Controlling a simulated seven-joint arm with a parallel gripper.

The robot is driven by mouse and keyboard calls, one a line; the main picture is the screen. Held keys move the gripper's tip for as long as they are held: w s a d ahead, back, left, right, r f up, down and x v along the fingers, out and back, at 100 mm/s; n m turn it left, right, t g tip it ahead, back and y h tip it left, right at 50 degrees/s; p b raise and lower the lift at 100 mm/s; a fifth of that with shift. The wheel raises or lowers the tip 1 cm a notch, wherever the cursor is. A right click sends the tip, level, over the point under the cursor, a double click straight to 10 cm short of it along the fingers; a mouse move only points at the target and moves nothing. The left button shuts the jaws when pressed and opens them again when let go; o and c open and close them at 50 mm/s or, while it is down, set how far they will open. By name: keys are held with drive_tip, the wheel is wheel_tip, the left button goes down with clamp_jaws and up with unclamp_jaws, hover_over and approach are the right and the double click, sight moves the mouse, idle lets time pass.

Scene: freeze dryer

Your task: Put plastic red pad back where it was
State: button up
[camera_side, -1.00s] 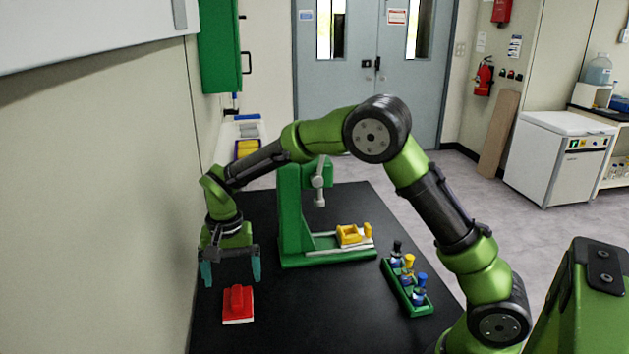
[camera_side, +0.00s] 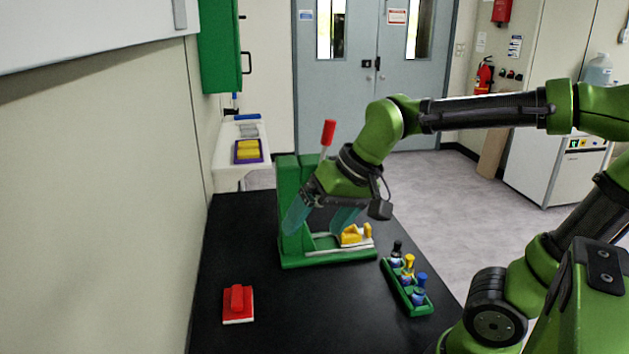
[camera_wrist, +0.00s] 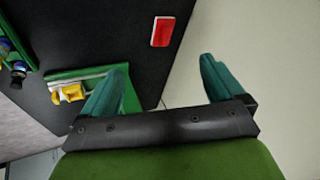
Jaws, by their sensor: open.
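The red plastic pad (camera_side: 238,305), with a raised grip on top, lies flat on the black table near its front left. It also shows at the top of the wrist view (camera_wrist: 162,31). My gripper (camera_side: 320,226) is open and empty, in front of the green press-like stand (camera_side: 290,200) and well apart from the pad. In the wrist view my gripper's teal fingers (camera_wrist: 160,82) are spread wide with nothing between them. The stand's base holds a yellow piece (camera_side: 352,236); my gripper hides part of the stand.
A green rack (camera_side: 397,291) with several small coloured-cap bottles stands right of the stand. A white side table (camera_side: 228,169) with a purple-edged tray (camera_side: 262,152) of yellow pieces is behind. The wall borders the left. The front middle of the black table (camera_side: 310,310) is clear.

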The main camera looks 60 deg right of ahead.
drive_tip(key=shift+n+t, duration=0.6)
drive_tip(key=shift+t, duration=0.2)
drive_tip(key=s, duration=0.3)
drive_tip(key=s+f, duration=0.1)
drive_tip(key=s, duration=0.1)
drive_tip(key=shift+d, duration=0.25)
